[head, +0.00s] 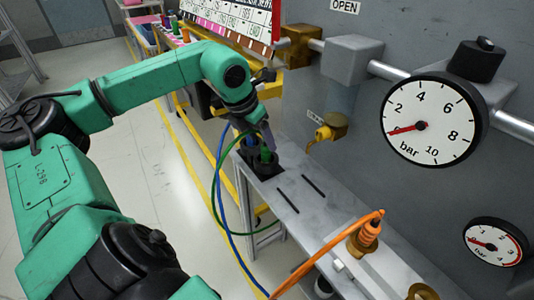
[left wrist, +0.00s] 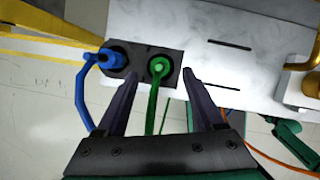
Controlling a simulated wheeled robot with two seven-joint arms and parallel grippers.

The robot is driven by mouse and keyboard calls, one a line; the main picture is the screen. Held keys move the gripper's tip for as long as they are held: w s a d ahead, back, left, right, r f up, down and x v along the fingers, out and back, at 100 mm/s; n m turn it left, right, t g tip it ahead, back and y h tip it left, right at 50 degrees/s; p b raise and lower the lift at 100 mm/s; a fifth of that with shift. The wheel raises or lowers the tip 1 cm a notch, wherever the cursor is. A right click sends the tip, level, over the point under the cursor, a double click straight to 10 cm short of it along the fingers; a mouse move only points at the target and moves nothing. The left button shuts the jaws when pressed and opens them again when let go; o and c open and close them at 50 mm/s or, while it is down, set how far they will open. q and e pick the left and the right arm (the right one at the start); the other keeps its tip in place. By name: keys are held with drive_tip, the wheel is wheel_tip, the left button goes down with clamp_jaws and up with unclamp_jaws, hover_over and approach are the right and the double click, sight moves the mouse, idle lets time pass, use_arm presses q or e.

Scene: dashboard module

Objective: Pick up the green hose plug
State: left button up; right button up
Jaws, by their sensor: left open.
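The green hose plug (left wrist: 158,68) sits in a black holder block (left wrist: 176,72) on the workbench, with its green hose running down from it in the left wrist view. It also shows in the head view (head: 266,154), close to my left gripper (head: 264,130). In the left wrist view my left gripper (left wrist: 163,92) is open and empty, its two fingers apart. The plug lies ahead of the fingertips and appears between them. A blue hose plug (left wrist: 112,56) sits in the same block, just left of the green one. My right gripper is not in view.
An orange hose plug (head: 369,230) stands at the bench's near end. A brass tap (head: 326,132) and a large gauge (head: 428,118) are on the grey wall at right. The bench top (head: 300,196) has two dark slots and is otherwise clear there.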

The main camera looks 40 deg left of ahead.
sight(263, 147)
use_arm(q)
drive_tip(key=x, duration=0.2)
drive_tip(key=p+x, duration=0.1)
drive_tip(key=x, duration=0.1)
drive_tip(key=shift+s+f, duration=0.15)
drive_tip(key=shift+s, duration=0.05)
drive_tip(key=shift+w+f, duration=0.2)
drive_tip(key=shift+f, duration=0.15)
clamp_jaws()
drive_tip(key=shift+r, duration=0.1)
